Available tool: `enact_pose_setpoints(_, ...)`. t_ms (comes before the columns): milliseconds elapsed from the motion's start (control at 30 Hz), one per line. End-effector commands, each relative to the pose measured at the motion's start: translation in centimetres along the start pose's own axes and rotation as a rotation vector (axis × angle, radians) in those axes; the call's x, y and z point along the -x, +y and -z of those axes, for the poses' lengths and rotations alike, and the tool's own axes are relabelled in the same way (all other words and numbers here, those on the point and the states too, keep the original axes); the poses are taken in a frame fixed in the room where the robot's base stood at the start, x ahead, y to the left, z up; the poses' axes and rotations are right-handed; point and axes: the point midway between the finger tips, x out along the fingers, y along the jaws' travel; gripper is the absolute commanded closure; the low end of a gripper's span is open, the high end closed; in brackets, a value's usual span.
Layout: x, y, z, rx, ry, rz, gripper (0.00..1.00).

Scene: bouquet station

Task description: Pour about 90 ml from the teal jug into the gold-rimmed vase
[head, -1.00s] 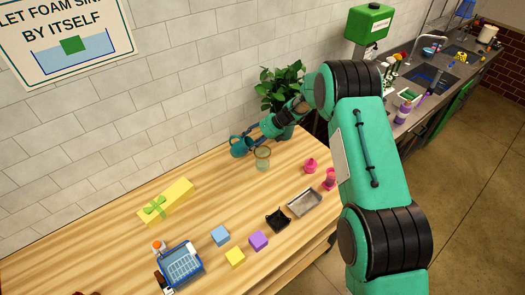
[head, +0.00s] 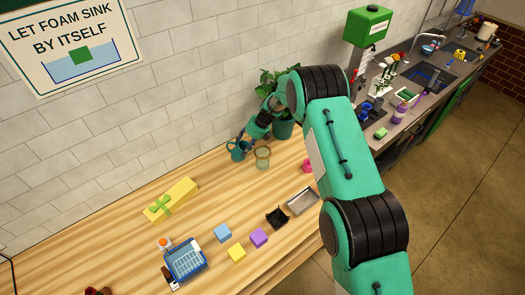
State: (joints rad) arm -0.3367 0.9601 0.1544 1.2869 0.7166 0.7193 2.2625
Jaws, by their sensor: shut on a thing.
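The teal jug (head: 236,151) is near the wall side of the wooden table, small in the head view. My gripper (head: 247,144) is shut on it from the right and back. The jug looks close to upright; I cannot tell whether its base touches the table. The gold-rimmed vase (head: 263,160), a clear glass with a gold-coloured rim, stands upright just right of the jug, with a small gap between them. The liquid in either one is too small to make out.
A potted plant (head: 281,123) stands behind my gripper. The table between the gift box and vase is clear.

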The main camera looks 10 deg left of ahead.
Motion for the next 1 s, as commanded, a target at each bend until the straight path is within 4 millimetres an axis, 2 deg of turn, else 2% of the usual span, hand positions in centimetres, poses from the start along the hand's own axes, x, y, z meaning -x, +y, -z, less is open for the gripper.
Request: enact_pose_setpoints(1000, -3.1, 2.2, -1.8, 0.000, 0.216, 0.282, 1.00)
